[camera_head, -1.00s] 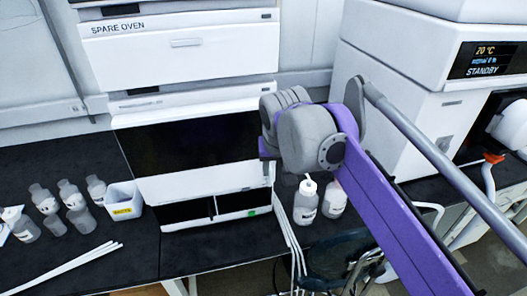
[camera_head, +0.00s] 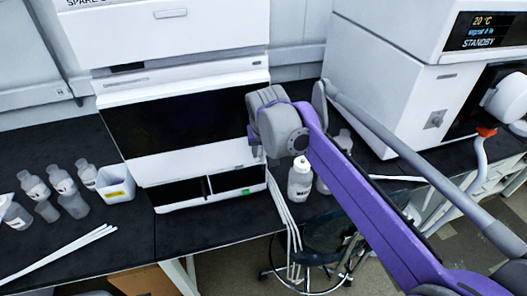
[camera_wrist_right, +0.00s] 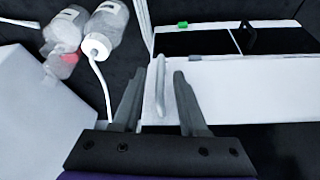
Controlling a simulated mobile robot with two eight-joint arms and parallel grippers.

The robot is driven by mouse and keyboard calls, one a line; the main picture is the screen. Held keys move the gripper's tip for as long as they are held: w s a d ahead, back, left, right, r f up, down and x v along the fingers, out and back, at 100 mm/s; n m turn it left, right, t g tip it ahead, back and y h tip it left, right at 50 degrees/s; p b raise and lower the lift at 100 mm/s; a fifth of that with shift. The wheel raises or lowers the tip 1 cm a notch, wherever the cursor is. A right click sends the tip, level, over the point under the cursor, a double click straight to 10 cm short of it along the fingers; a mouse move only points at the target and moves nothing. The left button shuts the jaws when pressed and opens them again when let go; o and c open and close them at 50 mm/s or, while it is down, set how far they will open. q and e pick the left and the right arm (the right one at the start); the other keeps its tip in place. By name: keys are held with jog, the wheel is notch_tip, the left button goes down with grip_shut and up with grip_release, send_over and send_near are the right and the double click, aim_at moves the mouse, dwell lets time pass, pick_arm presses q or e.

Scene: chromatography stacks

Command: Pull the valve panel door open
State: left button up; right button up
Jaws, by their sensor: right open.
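The valve panel door looks to be the white panel (camera_head: 190,164) below the dark front of the middle stack. In the right wrist view this white panel (camera_wrist_right: 245,88) carries a slim pale upright handle (camera_wrist_right: 160,88). My right gripper (camera_wrist_right: 159,76) is open, and the handle shows between its two fingers. I cannot tell whether the fingers reach around the handle or are still short of it. In the head view the right wrist hides most of the gripper and the door's right end. The door looks shut. My left gripper is not in view.
Below the door is an open dark bay with a green tag (camera_head: 246,191). White-capped bottles (camera_head: 300,180) stand right of the stack near tubes. Several bottles and a white bin (camera_head: 115,184) stand left. A stool (camera_head: 325,237) is below the bench edge.

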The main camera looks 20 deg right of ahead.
grip_shut()
dwell(1.5)
